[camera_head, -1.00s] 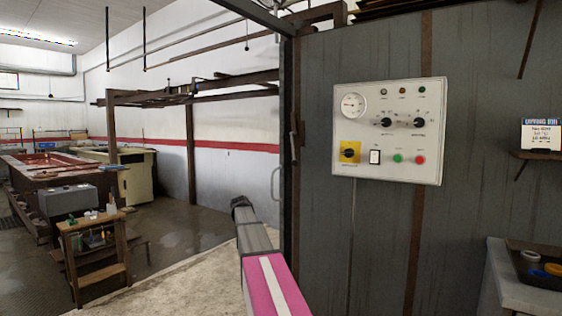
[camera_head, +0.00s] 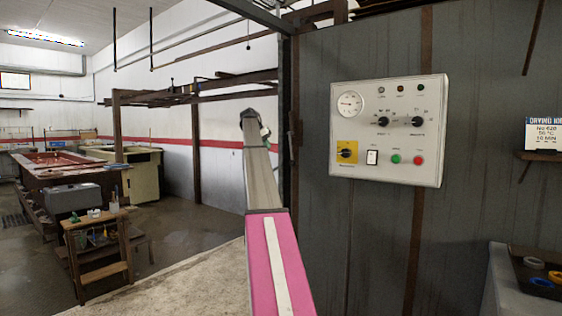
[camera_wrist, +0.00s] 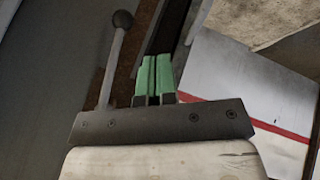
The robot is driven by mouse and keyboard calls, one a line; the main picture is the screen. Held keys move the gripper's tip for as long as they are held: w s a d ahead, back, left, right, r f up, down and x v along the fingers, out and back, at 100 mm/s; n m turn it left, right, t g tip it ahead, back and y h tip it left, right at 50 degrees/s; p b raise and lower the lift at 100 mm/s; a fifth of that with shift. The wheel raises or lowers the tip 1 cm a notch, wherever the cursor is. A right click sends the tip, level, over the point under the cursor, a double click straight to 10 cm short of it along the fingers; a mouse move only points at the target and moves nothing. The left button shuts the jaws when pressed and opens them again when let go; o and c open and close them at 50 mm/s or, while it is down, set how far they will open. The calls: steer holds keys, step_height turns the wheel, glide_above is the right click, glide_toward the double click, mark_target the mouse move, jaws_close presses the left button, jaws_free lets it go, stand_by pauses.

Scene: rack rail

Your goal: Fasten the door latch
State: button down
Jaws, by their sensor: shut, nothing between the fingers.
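The grey door panel (camera_head: 385,240) stands on the right, with a rusty vertical edge strip and a dark latch fitting (camera_head: 297,132) on it. In the wrist view a thin grey lever with a dark ball knob (camera_wrist: 122,19) stands left of my gripper (camera_wrist: 154,60); it looks like the latch handle. Its lower end is hidden behind my gripper's dark body. My gripper's green fingers are pressed together and empty, to the right of the lever and apart from it. In the head view my arm reaches up to just left of the latch; the fingers are barely visible there.
A white control box (camera_head: 388,130) with knobs and buttons is mounted on the panel. A grey stand with a dark tray (camera_head: 530,262) is at lower right. A wooden stool (camera_head: 98,245) and long tanks are at left. The floor between is clear.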

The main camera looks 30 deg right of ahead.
steer(key=shift+d+r, duration=0.2)
steer(key=shift+r, duration=0.5)
steer(key=s+d+f, duration=0.2)
steer(key=d+f, duration=0.6)
steer(key=f, duration=0.1)
steer(key=shift+s+d, duration=0.2)
steer(key=shift+d, duration=0.2)
steer(key=shift+s, duration=0.15)
